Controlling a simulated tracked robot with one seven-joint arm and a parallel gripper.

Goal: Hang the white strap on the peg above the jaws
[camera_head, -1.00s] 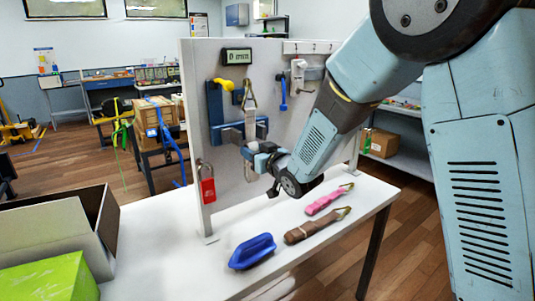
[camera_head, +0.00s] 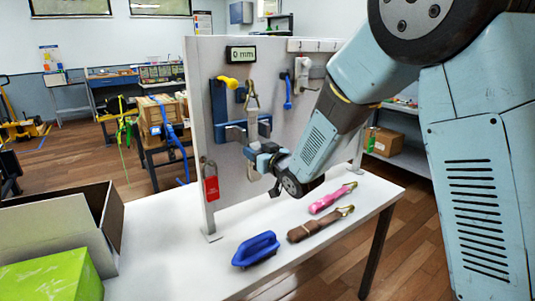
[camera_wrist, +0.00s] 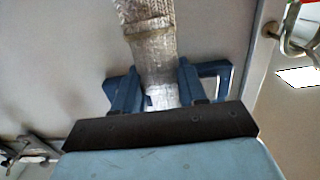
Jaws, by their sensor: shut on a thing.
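The white strap (camera_head: 253,122) is upright in front of the panel, with a metal triangular ring (camera_head: 252,97) at its top end. My gripper (camera_head: 258,151) is shut on the strap below the ring. In the wrist view the strap (camera_wrist: 154,58) runs up from between my two blue fingers (camera_wrist: 160,92). The blue jaws (camera_head: 235,133) are on the panel behind the strap and are partly covered by it. I cannot clearly make out the peg; the ring overlaps the area above the jaws, and I cannot tell whether it is around anything.
The upright panel (camera_head: 290,135) carries a yellow-handled part (camera_head: 228,82), a display reading 0 mm (camera_head: 241,54) and a red padlock (camera_head: 211,187). A blue handled object (camera_head: 256,249), a brown strap (camera_head: 320,224) and a pink strap (camera_head: 331,198) lie on the table. An open box (camera_head: 103,215) stands left.

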